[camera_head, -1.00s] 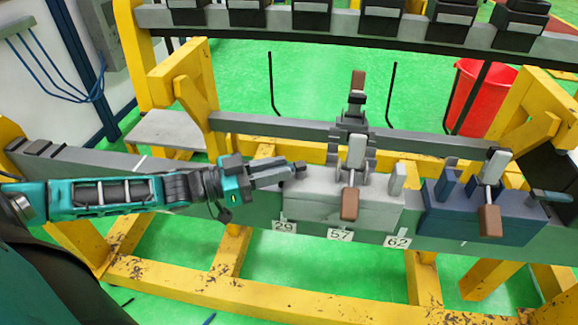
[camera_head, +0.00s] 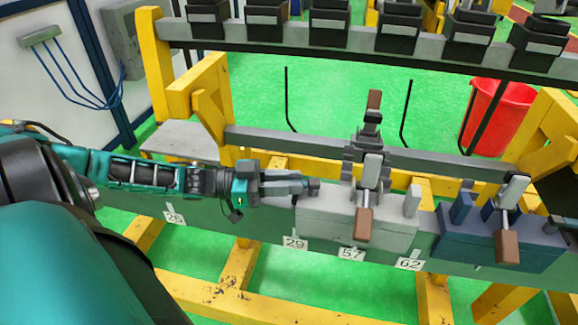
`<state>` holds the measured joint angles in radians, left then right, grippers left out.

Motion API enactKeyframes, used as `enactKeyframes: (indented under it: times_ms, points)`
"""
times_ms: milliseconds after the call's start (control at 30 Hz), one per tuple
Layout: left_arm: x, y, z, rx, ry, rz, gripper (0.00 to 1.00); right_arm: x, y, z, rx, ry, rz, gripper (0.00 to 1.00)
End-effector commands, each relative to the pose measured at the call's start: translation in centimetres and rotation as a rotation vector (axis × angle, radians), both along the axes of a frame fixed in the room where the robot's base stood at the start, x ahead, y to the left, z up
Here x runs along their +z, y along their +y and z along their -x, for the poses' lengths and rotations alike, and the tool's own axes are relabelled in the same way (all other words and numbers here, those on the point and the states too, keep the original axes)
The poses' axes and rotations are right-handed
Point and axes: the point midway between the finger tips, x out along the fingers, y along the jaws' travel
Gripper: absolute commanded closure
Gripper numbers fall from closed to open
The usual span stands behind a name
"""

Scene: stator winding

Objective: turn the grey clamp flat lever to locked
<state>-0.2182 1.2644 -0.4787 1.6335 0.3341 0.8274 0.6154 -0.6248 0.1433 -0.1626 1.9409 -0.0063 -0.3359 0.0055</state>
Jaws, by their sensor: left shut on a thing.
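The grey clamp (camera_head: 341,214) sits on the long grey-green beam, with a brown-ended handle (camera_head: 364,225) hanging down its front and a short upright post at its right end. My left gripper (camera_head: 303,187) reaches in from the left at the clamp's left end. Its fingers are shut on the grey clamp flat lever there, which is mostly hidden by the fingers. I cannot tell the lever's angle. My right gripper is not in view.
A blue clamp (camera_head: 480,240) with its own brown-ended handle stands close to the right on the same beam (camera_head: 215,220). Number labels 29, 57 and 62 mark the beam's front. A rail with dark blocks runs behind. A red bin (camera_head: 495,112) stands at the back right.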

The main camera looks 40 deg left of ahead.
Motion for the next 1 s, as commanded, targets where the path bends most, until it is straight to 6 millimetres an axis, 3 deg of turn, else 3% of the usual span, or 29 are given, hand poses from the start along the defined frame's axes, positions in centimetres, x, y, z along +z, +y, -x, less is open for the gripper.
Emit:
enactKeyframes:
  times_ms: [67,100,300,667,1000]
  points:
    - [0.1,-0.1,0.0,0.000,-0.003,0.001,1.00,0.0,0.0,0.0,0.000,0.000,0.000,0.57]
    - [0.1,-0.1,0.0,0.000,-0.003,0.001,0.75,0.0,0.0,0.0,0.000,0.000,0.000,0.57]
    - [0.1,0.0,0.0,0.000,-0.001,0.001,0.55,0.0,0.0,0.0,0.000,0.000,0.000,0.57]
    - [0.0,0.4,0.4,0.001,0.004,-0.001,0.55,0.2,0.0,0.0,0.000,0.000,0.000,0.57]
    - [0.1,4.8,4.7,0.002,0.008,-0.004,0.55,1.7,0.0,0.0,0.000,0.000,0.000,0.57]
